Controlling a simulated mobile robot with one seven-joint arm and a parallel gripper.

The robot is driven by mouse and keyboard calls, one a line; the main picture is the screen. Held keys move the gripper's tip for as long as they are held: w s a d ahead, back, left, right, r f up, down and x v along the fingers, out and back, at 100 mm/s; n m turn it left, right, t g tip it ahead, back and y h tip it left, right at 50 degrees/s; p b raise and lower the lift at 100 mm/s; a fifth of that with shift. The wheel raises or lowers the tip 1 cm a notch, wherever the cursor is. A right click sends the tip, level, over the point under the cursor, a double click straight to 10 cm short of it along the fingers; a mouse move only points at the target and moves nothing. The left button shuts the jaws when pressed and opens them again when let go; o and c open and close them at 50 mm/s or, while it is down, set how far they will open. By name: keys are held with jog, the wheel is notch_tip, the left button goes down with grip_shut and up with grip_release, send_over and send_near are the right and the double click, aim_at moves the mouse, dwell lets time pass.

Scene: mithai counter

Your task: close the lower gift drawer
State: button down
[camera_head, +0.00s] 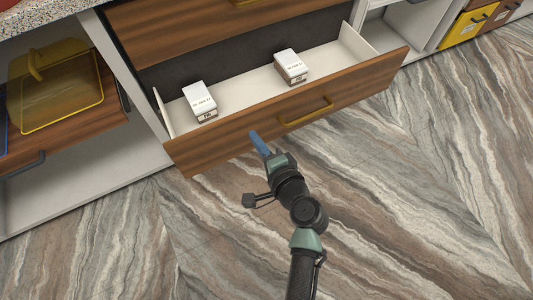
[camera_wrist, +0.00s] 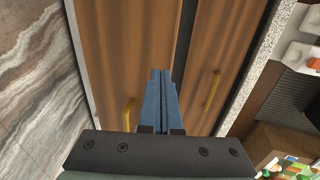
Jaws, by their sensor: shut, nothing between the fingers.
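The lower gift drawer (camera_head: 232,128) is pulled out, with a wooden front, a pale inside and a brass handle (camera_head: 306,112). Two small white boxes lie in it, one at the left (camera_head: 199,101) and one nearer the middle (camera_head: 291,67). My gripper (camera_head: 257,142) is shut and empty, its blue fingers at the drawer front, left of the handle. I cannot tell whether they touch it. In the wrist view my gripper (camera_wrist: 160,98) points at wooden fronts, with a brass handle (camera_wrist: 129,113) left of the fingers and another (camera_wrist: 212,90) to the right.
The upper drawer front (camera_head: 200,30) is above. At the left, an open shelf holds a wooden tray with a yellow transparent piece (camera_head: 60,88). Yellow and brown bins (camera_head: 465,27) stand at the top right. The marbled floor (camera_head: 420,180) in front is clear.

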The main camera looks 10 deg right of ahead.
aim_at(242, 118)
jog(key=shift+r+x, duration=0.2)
jog(key=shift+x, duration=0.6)
jog(key=shift+r+x, duration=0.15)
jog(key=shift+x, duration=0.7)
jog(key=shift+r+x, duration=0.2)
jog(key=shift+x, duration=0.6)
jog(key=shift+w+a, duration=0.1)
jog(key=shift+w, duration=0.1)
